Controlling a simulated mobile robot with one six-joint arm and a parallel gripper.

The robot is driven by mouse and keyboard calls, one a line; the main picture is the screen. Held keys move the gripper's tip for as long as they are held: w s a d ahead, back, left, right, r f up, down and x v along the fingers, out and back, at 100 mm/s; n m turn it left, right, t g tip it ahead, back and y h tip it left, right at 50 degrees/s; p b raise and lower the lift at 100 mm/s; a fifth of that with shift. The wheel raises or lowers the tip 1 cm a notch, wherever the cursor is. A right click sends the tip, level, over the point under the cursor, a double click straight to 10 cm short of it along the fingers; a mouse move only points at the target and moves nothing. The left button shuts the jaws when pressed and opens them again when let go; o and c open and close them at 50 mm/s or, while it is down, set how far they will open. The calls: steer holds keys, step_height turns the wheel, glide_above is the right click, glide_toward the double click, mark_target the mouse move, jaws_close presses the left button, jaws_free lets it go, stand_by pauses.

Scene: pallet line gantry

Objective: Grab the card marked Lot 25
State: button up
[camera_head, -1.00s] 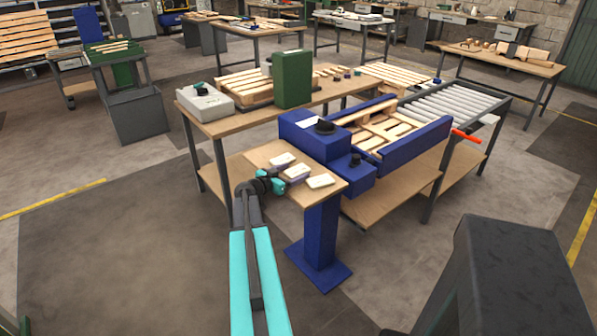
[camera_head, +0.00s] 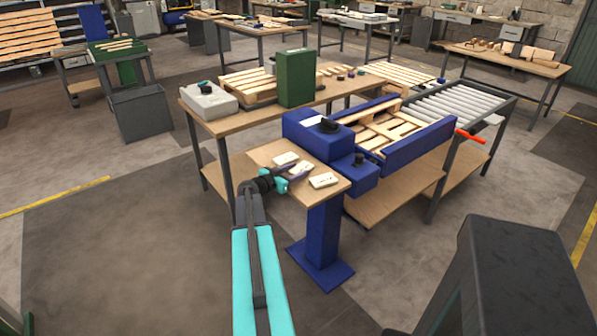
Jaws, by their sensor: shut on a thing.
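Three small pale cards lie in a row at the small wooden shelf (camera_head: 262,154) on the blue post: a far-left card (camera_head: 285,158), a middle card (camera_head: 301,166) and a near-right card (camera_head: 323,181). Their dark markings are too small to read, so I cannot tell which is Lot 25. My gripper (camera_head: 297,173) reaches in from the left and is shut on the middle card. Its dark fingers partly cover that card. The other two cards lie flat on the shelf, apart from the gripper. Whether the middle card is clear of the shelf is hard to tell.
A blue machine (camera_head: 318,133) with a black knob stands right behind the shelf. Behind it are a workbench (camera_head: 228,124) with a green box (camera_head: 296,78) and a grey case (camera_head: 208,100). A roller conveyor (camera_head: 455,103) is at the right. The floor at the left is open.

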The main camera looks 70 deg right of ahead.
mark_target(297, 172)
steer(key=shift+r, duration=0.15)
steer(key=shift+r+b, duration=0.45)
steer(key=shift+r, duration=0.35)
steer(key=shift+s+a+r+b, duration=0.15)
steer(key=shift+r+b, duration=0.1)
steer(key=shift+r, duration=0.15)
steer(key=shift+s+d+r+b, duration=0.1)
steer(key=shift+s+r+b, duration=0.1)
steer(key=shift+r, duration=0.15)
steer(key=s+b, duration=0.1)
steer(key=s, duration=0.3)
steer(key=s+a+r+b, duration=0.1)
steer(key=s, duration=0.4)
steer(key=s+a+b, duration=0.1)
steer(key=s, duration=0.3)
steer(key=shift+s+r+b, duration=0.15)
steer(key=shift+s+b, duration=0.15)
steer(key=shift+b, duration=0.1)
steer(key=shift+s+r, duration=0.15)
steer(key=shift+s, duration=0.65)
steer(key=shift+w, duration=0.1)
